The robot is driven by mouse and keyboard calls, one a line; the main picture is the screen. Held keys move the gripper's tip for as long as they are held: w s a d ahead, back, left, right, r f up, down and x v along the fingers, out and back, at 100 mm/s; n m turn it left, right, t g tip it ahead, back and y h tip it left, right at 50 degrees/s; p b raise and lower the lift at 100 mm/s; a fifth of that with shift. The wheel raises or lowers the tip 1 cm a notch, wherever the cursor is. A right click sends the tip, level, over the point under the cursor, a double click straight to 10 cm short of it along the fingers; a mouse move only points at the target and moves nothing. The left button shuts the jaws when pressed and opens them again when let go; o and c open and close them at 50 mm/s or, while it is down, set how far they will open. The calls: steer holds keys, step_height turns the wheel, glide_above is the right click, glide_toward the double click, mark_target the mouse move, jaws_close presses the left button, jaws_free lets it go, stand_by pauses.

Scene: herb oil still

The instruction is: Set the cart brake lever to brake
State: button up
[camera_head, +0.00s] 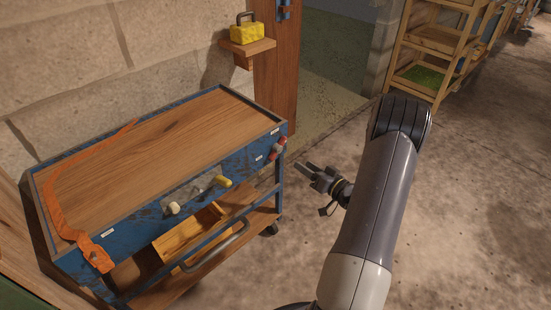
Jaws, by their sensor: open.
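The cart (150,140) has a blue metal frame and a wooden top, and stands against the block wall. Its front panel carries a lever with a yellow grip (223,181) and one with a pale knob (174,207). Red knobs (279,146) sit at the panel's right end. The small white labels are too small to read, so I cannot tell which control is the brake lever or its setting. My gripper (304,168) is open and empty, to the right of the cart, apart from it, with its fingers pointing left towards the panel's right end.
An orange strap-like piece (62,205) lies along the cart top's left side and hangs over its front. A wooden drawer or box (190,235) and a grey handle (215,247) are below the panel. A yellow padlock-like block (247,32) sits on a wall shelf. Floor to the right is clear.

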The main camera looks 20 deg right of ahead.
mark_target(280, 150)
steer(key=b+x, duration=0.1)
steer(key=x, duration=0.9)
steer(key=shift+w+a, duration=0.25)
steer(key=shift+c, duration=0.2)
steer(key=c, duration=0.9)
